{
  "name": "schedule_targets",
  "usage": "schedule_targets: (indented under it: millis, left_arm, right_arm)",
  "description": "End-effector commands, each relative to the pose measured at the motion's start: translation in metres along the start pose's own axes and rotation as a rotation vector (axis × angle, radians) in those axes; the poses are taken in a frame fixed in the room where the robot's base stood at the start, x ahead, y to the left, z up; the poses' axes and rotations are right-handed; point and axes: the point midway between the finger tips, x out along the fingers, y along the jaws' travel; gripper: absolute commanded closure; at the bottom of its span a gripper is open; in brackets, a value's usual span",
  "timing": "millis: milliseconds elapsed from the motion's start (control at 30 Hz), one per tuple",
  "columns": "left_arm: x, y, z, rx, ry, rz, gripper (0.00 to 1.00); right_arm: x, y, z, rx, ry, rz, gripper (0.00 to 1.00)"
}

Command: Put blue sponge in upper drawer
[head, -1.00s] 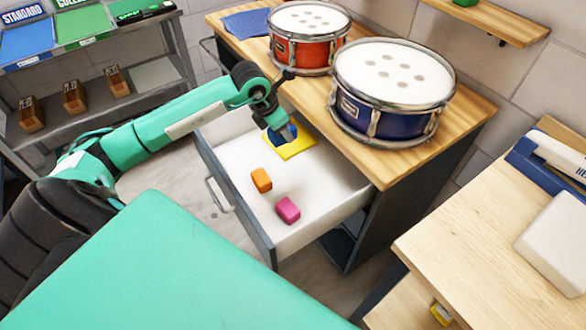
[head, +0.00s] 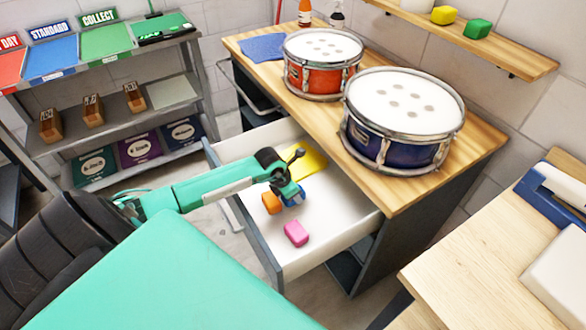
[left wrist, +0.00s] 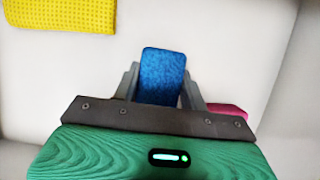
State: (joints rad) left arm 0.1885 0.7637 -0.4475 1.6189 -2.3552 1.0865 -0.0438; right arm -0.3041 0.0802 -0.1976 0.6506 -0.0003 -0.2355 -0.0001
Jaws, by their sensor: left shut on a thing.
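The open upper drawer (head: 340,207) of the wooden-topped cabinet is white inside. My left gripper (left wrist: 160,85) is shut on the blue sponge (left wrist: 162,75), which stands out between its fingers. In the head view the blue sponge (head: 292,201) is mostly hidden by the gripper, low within the drawer beside the orange block (head: 271,203). I cannot tell whether the sponge touches the drawer floor. My right gripper is not in view.
A red drum (head: 321,75) and a blue drum (head: 401,140) stand on the cabinet top. The drawer's right part is clear.

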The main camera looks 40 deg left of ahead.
Motion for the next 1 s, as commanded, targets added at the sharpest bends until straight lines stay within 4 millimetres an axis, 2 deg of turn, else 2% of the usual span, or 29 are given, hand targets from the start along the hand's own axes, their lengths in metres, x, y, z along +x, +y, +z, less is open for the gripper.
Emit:
schedule_targets:
  millis: [100,167,267,500,533,633,1000]
  left_arm:
    - [0.017,-0.001,-0.007,-0.004,0.003,-0.003,0.78]
    - [0.021,-0.001,-0.009,-0.002,0.002,-0.002,0.78]
    - [0.022,0.0,-0.009,-0.001,0.001,0.0,0.78]
    - [0.025,0.0,-0.011,-0.001,0.001,0.0,0.78]
    - [0.025,0.0,-0.01,-0.001,0.001,0.0,0.55]
    - [0.024,0.0,-0.01,-0.001,0.001,0.0,0.36]
    - [0.02,0.0,-0.008,-0.001,0.0,0.0,0.35]
  right_arm:
    - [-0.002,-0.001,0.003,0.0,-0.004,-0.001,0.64]
    - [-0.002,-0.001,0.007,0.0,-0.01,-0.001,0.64]
    - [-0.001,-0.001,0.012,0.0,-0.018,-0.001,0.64]
    - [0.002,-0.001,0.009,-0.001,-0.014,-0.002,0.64]
    - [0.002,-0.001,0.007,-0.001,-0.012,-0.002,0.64]
    - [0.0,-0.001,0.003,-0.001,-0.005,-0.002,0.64]
    - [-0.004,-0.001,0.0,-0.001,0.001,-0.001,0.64]
